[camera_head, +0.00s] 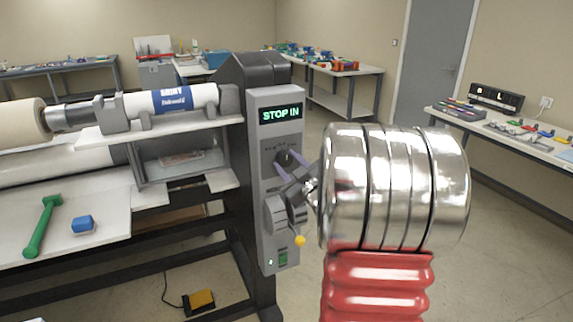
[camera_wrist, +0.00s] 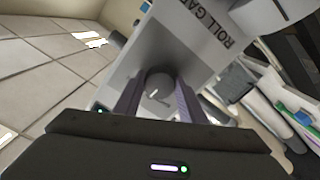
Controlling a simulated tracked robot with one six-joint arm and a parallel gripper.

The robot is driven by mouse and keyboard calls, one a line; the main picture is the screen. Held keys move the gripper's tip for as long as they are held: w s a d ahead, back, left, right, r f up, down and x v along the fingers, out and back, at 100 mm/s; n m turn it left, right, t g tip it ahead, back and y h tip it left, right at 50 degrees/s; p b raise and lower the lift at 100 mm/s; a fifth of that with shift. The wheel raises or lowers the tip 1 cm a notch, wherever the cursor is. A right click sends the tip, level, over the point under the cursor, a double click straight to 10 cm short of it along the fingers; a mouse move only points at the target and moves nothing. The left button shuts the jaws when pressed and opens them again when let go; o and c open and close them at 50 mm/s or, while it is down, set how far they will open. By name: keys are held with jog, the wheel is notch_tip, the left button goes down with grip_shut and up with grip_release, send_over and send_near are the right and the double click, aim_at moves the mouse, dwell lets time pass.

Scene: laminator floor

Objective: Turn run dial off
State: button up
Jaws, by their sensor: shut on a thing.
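In the wrist view the dial (camera_wrist: 158,86) looks like a grey knob with a small white mark. My gripper (camera_head: 286,160) reaches the panel from the right and is shut on the dial, with one purple finger on each side. The fingers also flank the knob in the wrist view (camera_wrist: 157,98). My arm stands right of the panel. The fingers hide part of the dial's markings.
A green switch (camera_head: 283,258) sits lower. A green tool (camera_head: 43,225) and blue block (camera_head: 83,224) lie on the machine's table at left. Floor at right is clear.

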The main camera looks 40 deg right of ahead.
jog(key=shift+w+a+r+n, duration=0.1)
jog(key=shift+n, duration=0.3)
jog(key=o, duration=1)
jog(key=shift+o, duration=0.2)
jog(key=v, duration=1.3)
jog(key=shift+s, duration=0.4)
jog(key=shift+w+a, duration=0.1)
jog(key=shift+a, duration=0.05)
